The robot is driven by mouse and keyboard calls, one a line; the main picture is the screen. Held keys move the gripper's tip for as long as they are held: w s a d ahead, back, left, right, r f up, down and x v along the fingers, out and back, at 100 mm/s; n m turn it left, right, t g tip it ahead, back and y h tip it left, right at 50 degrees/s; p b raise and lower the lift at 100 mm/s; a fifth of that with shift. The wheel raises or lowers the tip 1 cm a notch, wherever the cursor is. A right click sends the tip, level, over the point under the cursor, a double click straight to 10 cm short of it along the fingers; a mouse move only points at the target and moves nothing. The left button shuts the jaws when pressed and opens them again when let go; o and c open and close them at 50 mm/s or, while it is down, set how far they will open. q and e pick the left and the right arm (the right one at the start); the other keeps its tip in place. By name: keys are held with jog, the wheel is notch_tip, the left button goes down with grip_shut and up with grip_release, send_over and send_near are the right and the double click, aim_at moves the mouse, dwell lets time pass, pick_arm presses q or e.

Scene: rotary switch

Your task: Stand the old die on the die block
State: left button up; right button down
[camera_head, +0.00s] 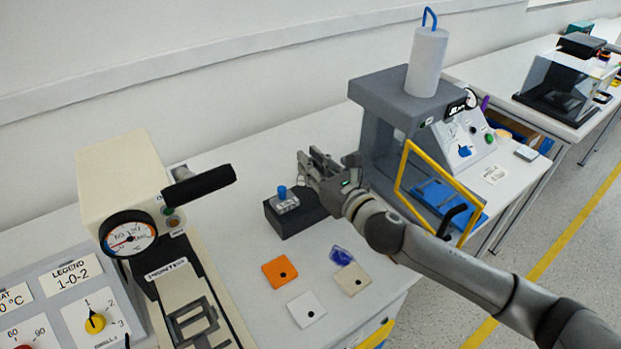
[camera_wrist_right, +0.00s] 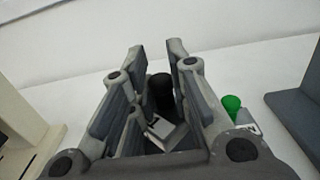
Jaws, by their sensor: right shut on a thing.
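A die with a black knob and a silver-grey body (camera_wrist_right: 160,115) is between the fingers of my right gripper (camera_wrist_right: 158,75) in the right wrist view. The right gripper (camera_head: 312,165) is shut on it; in the head view the fingers hide this die. The dark die block (camera_head: 290,222) stands on the table, just below and left of the right gripper in the head view. A die with a blue knob (camera_head: 284,196) stands on the block's left part. The block's right end is partly hidden by the gripper. My left gripper is out of view.
A green-knobbed piece (camera_wrist_right: 232,104) is right of the fingers in the wrist view. Orange (camera_head: 280,271), white (camera_head: 306,309) and beige (camera_head: 352,280) plates lie in front. A press with a gauge (camera_head: 128,233) stands left, a grey machine (camera_head: 385,95) with a yellow guard right.

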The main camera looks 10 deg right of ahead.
jog(key=shift+w+f, duration=1)
jog(key=shift+f, duration=0.2)
jog(key=shift+f+b, duration=0.65)
jog(key=shift+f, duration=0.75)
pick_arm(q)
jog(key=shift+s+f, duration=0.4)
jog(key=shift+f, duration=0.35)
pick_arm(e)
jog(key=shift+s+f, duration=0.1)
jog(key=shift+f, duration=0.1)
jog(key=c, duration=1.4)
grip_release()
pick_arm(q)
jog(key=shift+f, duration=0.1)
pick_arm(e)
jog(key=shift+o, duration=0.2)
jog(key=shift+r, duration=0.1)
